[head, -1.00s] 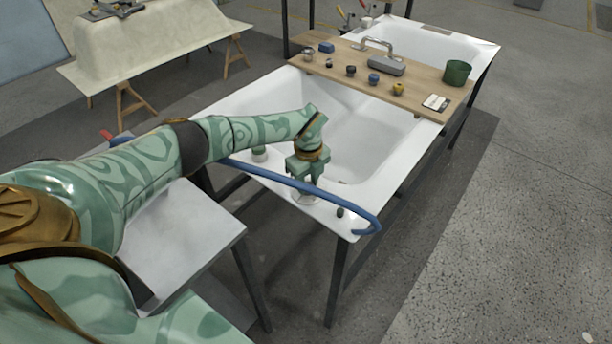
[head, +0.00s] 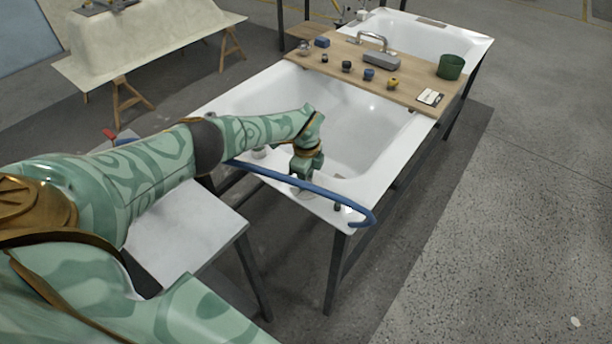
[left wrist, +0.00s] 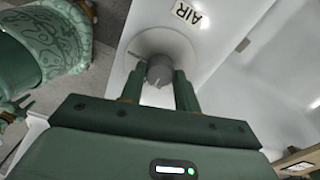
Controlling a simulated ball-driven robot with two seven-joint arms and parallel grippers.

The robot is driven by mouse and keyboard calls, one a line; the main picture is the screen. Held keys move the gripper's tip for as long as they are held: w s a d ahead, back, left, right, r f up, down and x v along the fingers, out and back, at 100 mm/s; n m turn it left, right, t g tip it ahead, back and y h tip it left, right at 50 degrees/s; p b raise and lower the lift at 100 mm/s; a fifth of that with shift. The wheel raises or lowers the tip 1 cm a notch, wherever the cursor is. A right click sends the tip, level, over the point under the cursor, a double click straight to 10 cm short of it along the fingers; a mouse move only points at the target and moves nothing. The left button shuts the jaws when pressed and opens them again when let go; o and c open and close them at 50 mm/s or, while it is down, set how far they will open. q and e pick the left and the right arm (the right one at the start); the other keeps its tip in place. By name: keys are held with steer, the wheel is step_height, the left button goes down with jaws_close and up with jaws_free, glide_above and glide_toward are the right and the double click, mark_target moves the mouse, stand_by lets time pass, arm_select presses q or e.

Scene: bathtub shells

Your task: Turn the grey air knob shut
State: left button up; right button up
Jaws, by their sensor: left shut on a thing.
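The grey air knob (left wrist: 160,70) sits on a round pale base plate (left wrist: 163,47) on the white tub rim, in the left wrist view. A label reading AIR (left wrist: 187,13) is on the rim beside it. My left gripper (left wrist: 160,84) is shut on the knob, one finger on each side. In the head view my left gripper (head: 303,178) points down at the near end of the tub (head: 205,112), and it hides the knob there.
A blue hose (head: 300,184) passes in front of my left gripper. A wooden board (head: 415,85) across the tub carries a faucet (head: 378,48), several small knobs and a green cup (head: 450,67). A second tub (head: 470,45) stands behind.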

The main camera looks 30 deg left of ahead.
arm_select(q)
steer(key=o, duration=1)
step_height(320, 180, up, 16)
steer(key=p, duration=0.5)
steer(key=shift+r, duration=0.1)
